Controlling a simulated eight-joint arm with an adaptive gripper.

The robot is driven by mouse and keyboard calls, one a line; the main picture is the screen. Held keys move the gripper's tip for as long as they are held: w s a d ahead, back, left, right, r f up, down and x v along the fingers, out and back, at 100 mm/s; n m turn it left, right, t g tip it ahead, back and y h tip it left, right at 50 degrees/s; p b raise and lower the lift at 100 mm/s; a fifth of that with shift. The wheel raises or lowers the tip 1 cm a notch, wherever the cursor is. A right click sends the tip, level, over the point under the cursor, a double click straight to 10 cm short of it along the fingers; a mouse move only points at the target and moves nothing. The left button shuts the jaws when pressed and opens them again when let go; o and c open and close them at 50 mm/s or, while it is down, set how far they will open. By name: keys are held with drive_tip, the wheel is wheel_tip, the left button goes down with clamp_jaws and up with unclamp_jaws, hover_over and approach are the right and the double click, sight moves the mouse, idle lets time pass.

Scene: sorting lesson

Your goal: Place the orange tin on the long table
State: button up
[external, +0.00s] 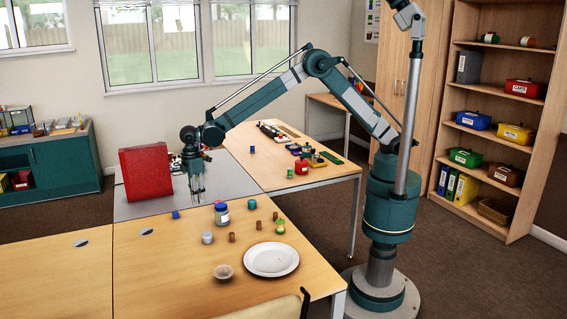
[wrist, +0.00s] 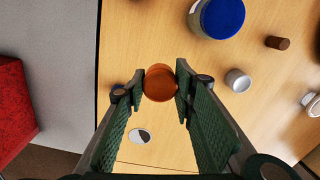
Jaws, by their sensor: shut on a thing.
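My gripper (external: 197,197) hangs downward over the seam between the grey table and the front wooden table. In the wrist view its green fingers (wrist: 160,84) are shut on the orange tin (wrist: 160,86), which shows as a round orange top between the fingertips. In the external view the tin is too small or hidden to make out. The front wooden table (external: 150,290) also shows below the tin in the wrist view (wrist: 170,40). Another wooden table (external: 262,172) stands farther back. I cannot tell which one is called the long table.
A blue-lidded jar (external: 222,214), a grey-white cup (external: 207,238), brown corks, a bowl (external: 223,271) and a white plate (external: 271,259) stand on the front table. A red box (external: 146,172) stands left of my gripper. The front table's left part is clear.

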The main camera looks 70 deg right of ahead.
drive_tip(key=w+d+m, duration=0.1)
drive_tip(key=w+d, duration=0.4)
drive_tip(key=d, duration=0.6)
drive_tip(key=w+d+m, duration=0.1)
drive_tip(key=w+d, duration=0.4)
drive_tip(key=d, duration=0.6)
drive_tip(key=w+d+m, duration=0.1)
drive_tip(key=w+d, duration=0.4)
drive_tip(key=d, duration=0.6)
drive_tip(key=w+d+m, duration=0.2)
drive_tip(key=d+m, duration=0.1)
drive_tip(key=d, duration=3.1)
drive_tip(key=s+d+m, duration=0.1)
drive_tip(key=s+d, duration=0.2)
drive_tip(key=d, duration=1.4)
drive_tip(key=m, duration=0.5)
hover_over(305, 142)
drive_tip(key=shift+w+d+r, duration=0.1)
drive_tip(key=shift+w+d, duration=0.1)
drive_tip(key=shift+d, duration=0.15)
drive_tip(key=shift+f+b, duration=0.8)
drive_tip(key=shift+f, duration=2.35)
